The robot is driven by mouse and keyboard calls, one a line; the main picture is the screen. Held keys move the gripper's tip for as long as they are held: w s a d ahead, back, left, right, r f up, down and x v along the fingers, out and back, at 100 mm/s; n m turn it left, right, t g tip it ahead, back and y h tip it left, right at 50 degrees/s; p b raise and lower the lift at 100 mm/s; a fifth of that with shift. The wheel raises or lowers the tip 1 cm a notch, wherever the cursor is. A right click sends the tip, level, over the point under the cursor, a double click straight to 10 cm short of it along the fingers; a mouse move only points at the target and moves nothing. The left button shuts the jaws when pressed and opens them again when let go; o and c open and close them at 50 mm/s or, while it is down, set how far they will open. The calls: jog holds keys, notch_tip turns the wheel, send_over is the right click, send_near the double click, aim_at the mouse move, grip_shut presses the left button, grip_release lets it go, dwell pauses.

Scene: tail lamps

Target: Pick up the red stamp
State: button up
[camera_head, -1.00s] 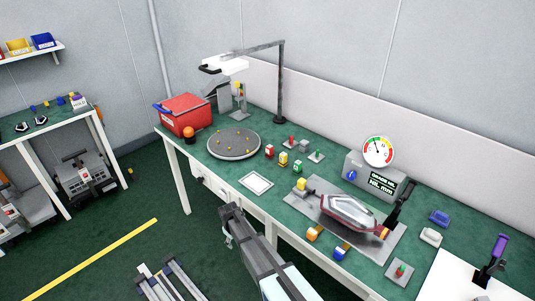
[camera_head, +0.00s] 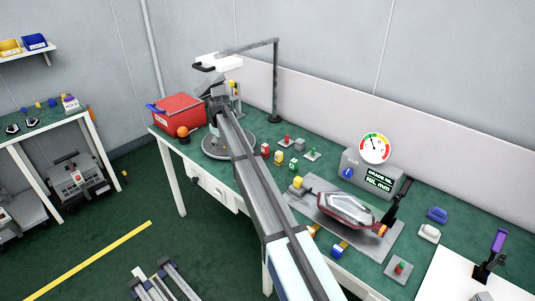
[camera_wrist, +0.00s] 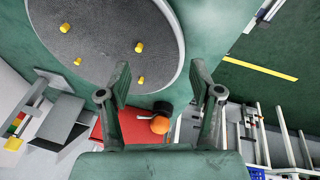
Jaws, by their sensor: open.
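Two small red items could be the red stamp; I cannot tell which. One is a red upright piece on a grey square base (camera_head: 287,140). My gripper (camera_head: 218,103) is over the turntable's far side, left of both items. In the wrist view my gripper (camera_wrist: 160,75) has its fingers spread with nothing between them. Neither red item shows clearly there.
A red bin (camera_head: 182,115) and an orange ball-topped item (camera_head: 183,132) stand left of the turntable. A lamp on a post (camera_head: 276,90) rises behind. A grey gauge box (camera_head: 365,170) and a fixture with a red-rimmed lamp (camera_head: 345,208) are to the right.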

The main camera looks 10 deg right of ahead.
jog(key=w+d+r, duration=0.1)
jog(key=d+r, duration=0.4)
jog(key=d, duration=0.3)
jog(key=m+g, duration=0.2)
send_near(265, 145)
jog(key=f, duration=0.2)
jog(key=f+p, duration=0.1)
jog(key=f, duration=0.4)
jog(key=shift+w+a+f+p, duration=0.15)
jog(key=shift+w+a+p, duration=0.1)
jog(key=shift+w+p, duration=0.1)
jog(key=shift+w+a+f+p, duration=0.1)
jog(key=shift+w+f+p, duration=0.2)
jog(key=shift+f, duration=0.6)
jog(key=shift+w+d+f+p, duration=0.1)
jog(key=shift+f+p, duration=0.25)
jog(key=shift+f, duration=0.5)
jog(key=shift+w+a+f+p, duration=0.15)
jog(key=shift+f+p, duration=0.2)
jog(key=shift+f, duration=0.55)
grip_shut()
